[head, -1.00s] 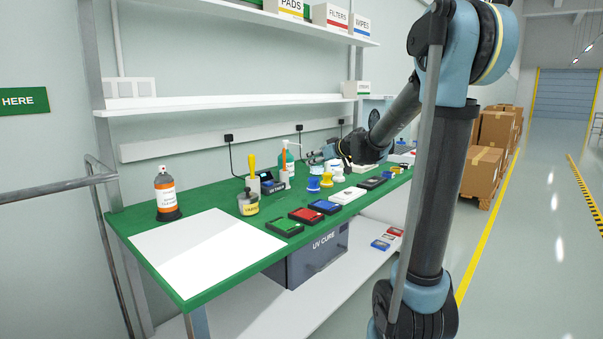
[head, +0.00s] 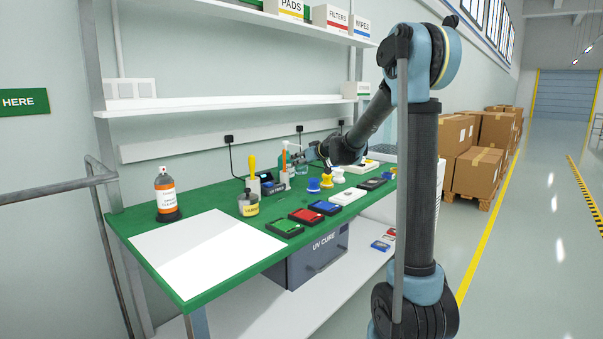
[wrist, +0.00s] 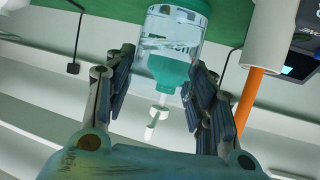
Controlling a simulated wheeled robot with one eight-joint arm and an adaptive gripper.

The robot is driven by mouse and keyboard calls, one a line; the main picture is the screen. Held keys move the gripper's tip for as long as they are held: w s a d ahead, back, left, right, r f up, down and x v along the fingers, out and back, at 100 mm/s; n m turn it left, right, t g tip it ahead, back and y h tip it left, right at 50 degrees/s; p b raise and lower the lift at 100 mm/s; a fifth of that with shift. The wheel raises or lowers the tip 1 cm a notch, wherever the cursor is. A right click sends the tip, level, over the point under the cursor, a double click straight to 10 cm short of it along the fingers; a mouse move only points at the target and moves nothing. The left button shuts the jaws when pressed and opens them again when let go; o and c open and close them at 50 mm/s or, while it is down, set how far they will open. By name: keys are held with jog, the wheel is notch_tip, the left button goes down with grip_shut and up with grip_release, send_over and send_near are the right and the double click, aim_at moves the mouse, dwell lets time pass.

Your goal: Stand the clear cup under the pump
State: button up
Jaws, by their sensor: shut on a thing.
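The clear cup (wrist: 165,47) is between the two fingers of my gripper (wrist: 163,75) in the wrist view, which is upside down. My gripper is shut on it. The pump bottle shows through and beyond the cup, with a teal shoulder (wrist: 170,72) and a white pump head (wrist: 157,116). In the head view my gripper (head: 302,158) is at the back of the green bench, overlapping the bottle, so the cup is hard to make out there. I cannot tell whether the cup's base touches the bench or how it lines up with the spout.
A white holder (wrist: 270,35) with an orange stick (wrist: 250,98) stands close beside the bottle. Several coloured pads, including a red one (head: 305,216), line the front of the green bench (head: 228,203). An orange-labelled bottle (head: 165,196) and white sheet (head: 205,250) are at left.

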aim_at(306, 168)
jog(key=shift+f, duration=2.3)
jog(key=o, duration=1.2)
jog(key=shift+f, duration=0.1)
jog(key=shift+d, duration=0.1)
jog(key=shift+v, duration=6)
